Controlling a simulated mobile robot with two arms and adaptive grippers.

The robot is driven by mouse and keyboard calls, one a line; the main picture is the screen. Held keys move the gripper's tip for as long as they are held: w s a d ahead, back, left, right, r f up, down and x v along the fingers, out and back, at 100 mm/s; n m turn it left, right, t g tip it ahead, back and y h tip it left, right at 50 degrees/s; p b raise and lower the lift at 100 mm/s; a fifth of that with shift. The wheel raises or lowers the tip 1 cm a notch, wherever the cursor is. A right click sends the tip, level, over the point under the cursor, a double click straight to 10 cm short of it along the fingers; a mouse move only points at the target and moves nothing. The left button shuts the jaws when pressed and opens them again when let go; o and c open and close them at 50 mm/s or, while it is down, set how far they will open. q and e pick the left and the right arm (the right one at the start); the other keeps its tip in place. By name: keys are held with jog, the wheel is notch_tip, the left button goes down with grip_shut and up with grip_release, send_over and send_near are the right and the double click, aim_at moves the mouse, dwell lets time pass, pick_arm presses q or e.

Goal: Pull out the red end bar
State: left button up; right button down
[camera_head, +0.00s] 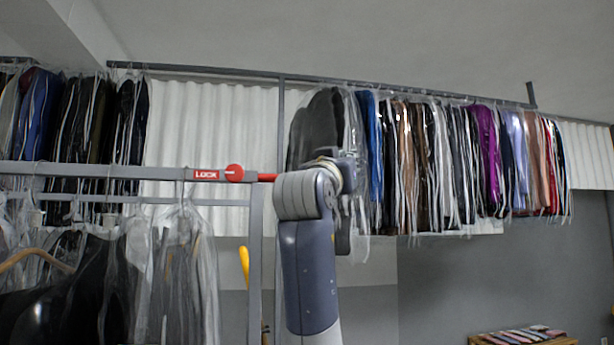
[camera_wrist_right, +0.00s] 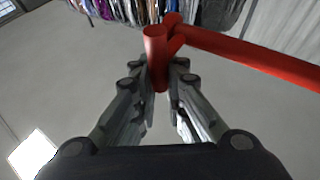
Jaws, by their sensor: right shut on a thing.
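The red end bar (camera_head: 267,177) shows in the head view as a short red rod. It runs from a red round knob (camera_head: 234,173) at the end of the grey rail toward my right arm. In the right wrist view, its upright red handle (camera_wrist_right: 156,60) stands between the fingers of my right gripper (camera_wrist_right: 161,82), which is shut on it. A long red section (camera_wrist_right: 250,57) runs off to the right from behind the handle. In the head view my right wrist hides the fingers and the far end of the bar. My left gripper is not in view.
The grey rail (camera_head: 145,171) has a red LOCK label (camera_head: 206,175) and bagged garments (camera_head: 180,265) below it. A long row of bagged clothes (camera_head: 450,160) hangs behind my right arm. A low wooden table (camera_head: 480,341) with folded items stands at the lower right.

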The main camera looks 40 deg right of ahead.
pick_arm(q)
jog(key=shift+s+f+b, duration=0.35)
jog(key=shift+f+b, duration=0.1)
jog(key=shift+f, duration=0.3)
pick_arm(e)
jog(key=s+d, duration=0.4)
jog(key=d, duration=0.3)
jog(key=shift+s+f, duration=0.15)
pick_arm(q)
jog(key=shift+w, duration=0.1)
pick_arm(e)
jog(key=c, duration=1.6)
grip_release()
jog(key=shift+c, duration=0.2)
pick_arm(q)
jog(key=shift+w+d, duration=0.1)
pick_arm(e)
jog(key=shift+s+d, duration=0.15)
jog(key=shift+d, duration=0.05)
jog(key=shift+a, duration=0.1)
